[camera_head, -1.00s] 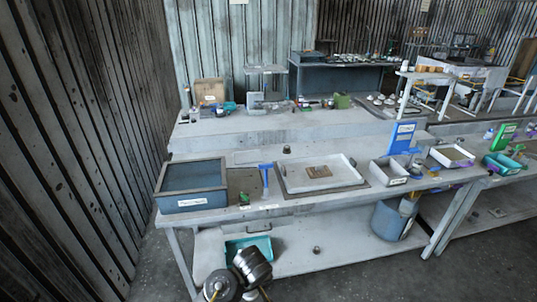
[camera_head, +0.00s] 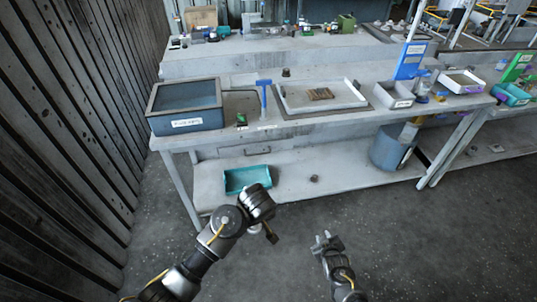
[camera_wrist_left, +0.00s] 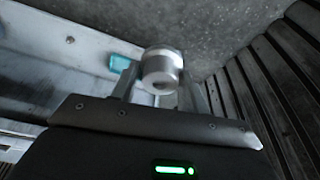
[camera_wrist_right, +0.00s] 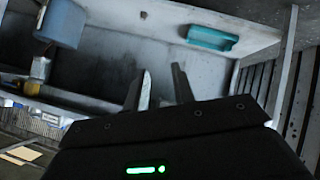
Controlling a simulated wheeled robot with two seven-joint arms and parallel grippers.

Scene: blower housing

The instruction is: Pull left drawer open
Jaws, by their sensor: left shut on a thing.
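The left drawer (camera_head: 244,152) is in the front of the workbench, below the blue-grey bin, with a thin handle; it looks flush with the bench front. My left gripper (camera_wrist_left: 160,78) is shut on a silver cylindrical object (camera_wrist_left: 161,66), which sits between its fingers in the left wrist view. In the head view the left arm is in front of and below the drawer, apart from it, and its fingertips are hard to make out. My right gripper (camera_head: 326,243) is low over the floor, right of the left arm; in the right wrist view its fingers (camera_wrist_right: 160,88) are apart and empty.
The workbench top carries a blue-grey bin (camera_head: 187,122), a blue T-handled tool (camera_head: 264,95) and a white tray (camera_head: 322,105). A teal bin (camera_head: 247,180) lies on the lower shelf, and a blue bucket (camera_head: 391,150) stands under the bench. The floor (camera_head: 410,240) in front is clear.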

